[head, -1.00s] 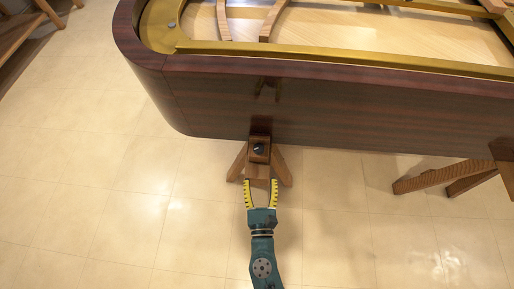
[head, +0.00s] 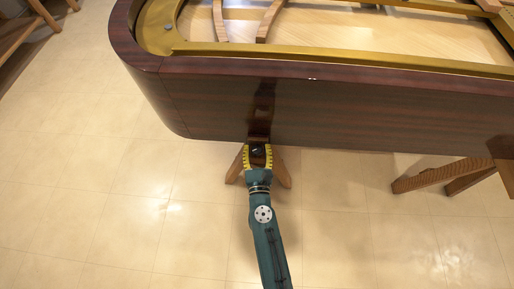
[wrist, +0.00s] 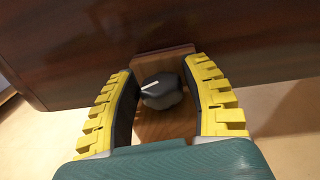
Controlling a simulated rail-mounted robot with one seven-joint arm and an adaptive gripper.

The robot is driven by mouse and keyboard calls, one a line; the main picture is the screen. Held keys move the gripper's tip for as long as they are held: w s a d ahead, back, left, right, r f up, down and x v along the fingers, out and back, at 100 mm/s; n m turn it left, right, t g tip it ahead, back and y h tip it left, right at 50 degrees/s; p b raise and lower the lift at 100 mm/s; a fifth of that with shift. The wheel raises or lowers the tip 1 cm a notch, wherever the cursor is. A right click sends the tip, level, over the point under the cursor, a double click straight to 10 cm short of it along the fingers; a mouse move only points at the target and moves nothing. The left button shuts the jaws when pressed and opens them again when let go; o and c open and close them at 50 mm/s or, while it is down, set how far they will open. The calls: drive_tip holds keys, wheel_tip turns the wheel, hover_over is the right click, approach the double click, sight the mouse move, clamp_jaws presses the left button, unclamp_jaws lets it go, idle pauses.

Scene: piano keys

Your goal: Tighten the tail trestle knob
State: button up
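The tail trestle knob (wrist: 161,92) is dark grey and lobed with a white pointer line, mounted on the trestle's wooden block (wrist: 165,62). It also shows small and dark in the head view (head: 256,150). My gripper (wrist: 160,75) has yellow ridged fingers, open on either side of the knob. Gaps show between the knob and both fingers, the right one narrower. In the head view my gripper (head: 258,150) reaches up to the trestle (head: 283,172) under the piano's tail. The trestle's splayed wooden legs are partly hidden behind my gripper.
The dark glossy piano case (head: 340,110) runs just above and behind the knob, close over the fingertips. Another wooden trestle (head: 445,178) stands at the right. The tiled floor (head: 120,220) is clear on both sides of my arm.

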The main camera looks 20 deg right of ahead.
clamp_jaws()
drive_tip(key=shift+w+a+f+m+g+h+b, duration=0.1)
drive_tip(key=shift+m+g+h+b, duration=0.4)
drive_tip(key=shift+m+h, duration=0.35)
drive_tip(key=shift+a+f+m+g+h+b, duration=0.1)
drive_tip(key=shift+m+g+h+b, duration=0.4)
drive_tip(key=shift+h, duration=0.55)
drive_tip(key=shift+d+m+g+h+b, duration=0.1)
drive_tip(key=shift+m+g+h+b, duration=0.4)
drive_tip(key=shift+m+g+h, duration=0.25)
drive_tip(key=shift+r+m+g+h, duration=0.2)
drive_tip(key=shift+m+g+h, duration=0.1)
drive_tip(key=shift+h, duration=0.15)
drive_tip(key=shift+o, duration=2)
unclamp_jaws()
drive_tip(key=shift+d, duration=0.1)
